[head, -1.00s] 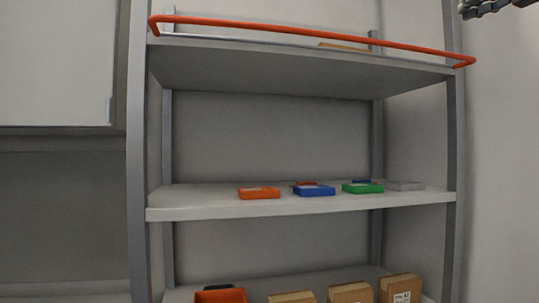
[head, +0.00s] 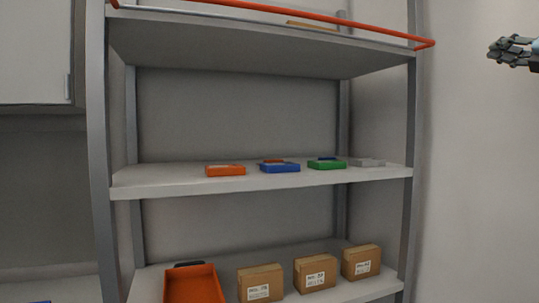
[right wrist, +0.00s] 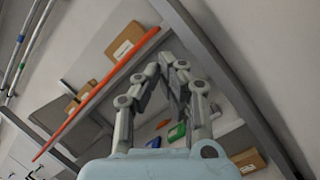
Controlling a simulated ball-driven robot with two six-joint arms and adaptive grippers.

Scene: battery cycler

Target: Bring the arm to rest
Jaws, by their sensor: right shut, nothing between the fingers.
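My right gripper (head: 505,48) is at the upper right of the head view, in front of the bare wall and to the right of the shelf unit. In the right wrist view its fingers (right wrist: 172,62) come together at the tips, with nothing held between them. It is apart from the shelves. My left gripper does not show in any view.
The grey shelf unit (head: 410,200) has an orange rail (head: 330,20) on its top shelf. Orange (head: 225,170), blue (head: 280,167) and green (head: 327,164) trays sit on the middle shelf. Boxes (head: 315,274) and an orange bin (head: 193,285) stand below. The right wall is clear.

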